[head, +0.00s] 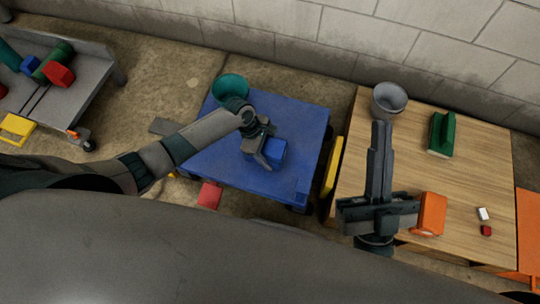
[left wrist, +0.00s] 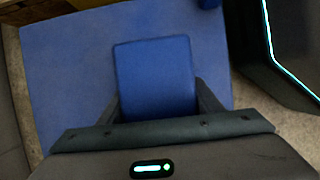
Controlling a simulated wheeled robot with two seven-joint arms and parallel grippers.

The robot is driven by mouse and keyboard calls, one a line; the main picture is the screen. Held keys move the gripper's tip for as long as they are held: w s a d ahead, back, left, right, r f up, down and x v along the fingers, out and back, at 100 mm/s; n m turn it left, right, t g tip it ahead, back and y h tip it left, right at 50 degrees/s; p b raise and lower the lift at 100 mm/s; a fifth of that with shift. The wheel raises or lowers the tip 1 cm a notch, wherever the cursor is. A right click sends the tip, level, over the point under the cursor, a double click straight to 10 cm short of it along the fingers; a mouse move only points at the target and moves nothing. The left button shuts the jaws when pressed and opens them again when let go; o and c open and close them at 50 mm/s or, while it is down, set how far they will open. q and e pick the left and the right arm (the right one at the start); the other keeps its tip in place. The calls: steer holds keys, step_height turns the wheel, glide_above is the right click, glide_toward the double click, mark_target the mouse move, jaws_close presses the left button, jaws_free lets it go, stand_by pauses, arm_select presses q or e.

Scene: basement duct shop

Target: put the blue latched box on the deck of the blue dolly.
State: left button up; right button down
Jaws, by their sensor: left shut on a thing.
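The blue latched box (head: 274,150) is between the fingers of my left gripper (head: 262,158), over the deck of the blue dolly (head: 222,166). In the left wrist view the box (left wrist: 155,78) fills the space between the two fingers, with the flat blue deck (left wrist: 65,75) behind it. I cannot tell whether the box touches the deck or hangs just above it. Its latch does not show. My right gripper (head: 381,135) has its fingers together, with nothing visible between them, over the left side of the wooden table.
A green bowl (head: 230,88) is at the dolly's back edge. The wooden table (head: 480,150) holds a grey bucket (head: 389,99), a green object (head: 441,134) and an orange box (head: 430,214). A red box (head: 209,195) is by the dolly's front. A grey cart (head: 88,72) stands left.

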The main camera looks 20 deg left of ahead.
arm_select(q)
steer(key=shift+f, duration=0.65)
arm_select(e)
steer(key=shift+d+r+t, duration=0.4)
steer(key=shift+r+t, duration=0.1)
steer(key=shift+r, duration=0.15)
arm_select(q)
steer(key=o, duration=1.3)
steer(key=shift+f, duration=0.1)
steer(key=shift+o, duration=0.2)
